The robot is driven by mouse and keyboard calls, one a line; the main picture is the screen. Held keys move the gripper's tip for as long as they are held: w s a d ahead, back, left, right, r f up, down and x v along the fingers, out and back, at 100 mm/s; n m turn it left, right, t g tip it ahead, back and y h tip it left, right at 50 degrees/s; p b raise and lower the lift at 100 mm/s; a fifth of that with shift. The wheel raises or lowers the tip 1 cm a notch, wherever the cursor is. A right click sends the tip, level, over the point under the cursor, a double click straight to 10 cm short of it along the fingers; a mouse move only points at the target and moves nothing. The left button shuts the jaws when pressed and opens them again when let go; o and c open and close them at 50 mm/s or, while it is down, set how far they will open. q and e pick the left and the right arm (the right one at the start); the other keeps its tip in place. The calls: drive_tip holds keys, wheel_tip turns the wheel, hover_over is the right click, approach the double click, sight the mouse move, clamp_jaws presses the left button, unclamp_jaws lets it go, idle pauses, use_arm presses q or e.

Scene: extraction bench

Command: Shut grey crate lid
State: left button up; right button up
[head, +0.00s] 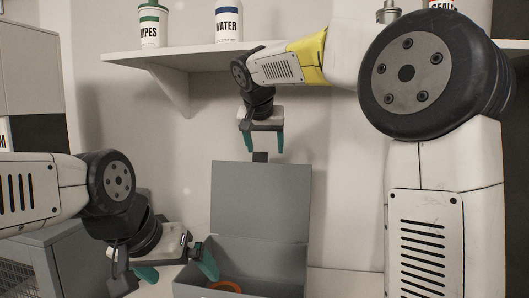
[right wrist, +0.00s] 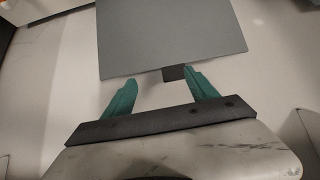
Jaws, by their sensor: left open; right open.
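The grey crate (head: 255,252) stands on the bench at the bottom middle of the head view. Its grey lid (head: 260,200) stands up open, with a small dark tab (head: 260,157) at its top edge. In the right wrist view the lid (right wrist: 172,38) and tab (right wrist: 174,73) lie just beyond the fingertips. My right gripper (head: 263,150) is open above the lid's top edge, its teal fingers on either side of the tab; I cannot tell whether they touch it. My left gripper (head: 178,272) is open at the crate's left side, with nothing seen between its fingers.
An orange ring-like thing (head: 226,286) lies in the crate. A grey box with a mesh front (head: 50,262) stands at the left. The bench right of the crate looks clear.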

drive_tip(key=shift+m+t, duration=0.3)
drive_tip(key=w+f, duration=0.1)
drive_tip(key=w, duration=0.1)
drive_tip(key=w+a+f, duration=0.1)
drive_tip(key=w, duration=0.2)
drive_tip(key=w+f, duration=0.1)
drive_tip(key=w, duration=0.2)
drive_tip(key=shift+a+f, duration=0.15)
drive_tip(key=shift+f, duration=0.25)
drive_tip(key=shift+s, duration=0.1)
clamp_jaws()
